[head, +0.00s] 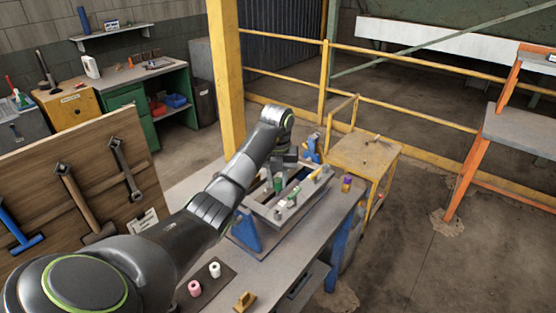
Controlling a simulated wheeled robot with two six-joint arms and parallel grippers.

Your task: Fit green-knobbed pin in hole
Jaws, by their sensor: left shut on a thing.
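My left gripper (280,174) points down over the brick's far left part, shut. A green knob (278,184) shows right at its fingertips, and I take it as the green-knobbed pin it holds. The pin's lower end is hidden or too small to make out, so I cannot tell whether it is inside a hole. Another small greenish piece (295,192) shows just right of it on the brick. My right gripper is not in view.
A yellowish piece (316,174) is at the brick's right end, and a purple and orange piece (347,183) stands on the bench beyond. A yellow side table (365,155) stands behind.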

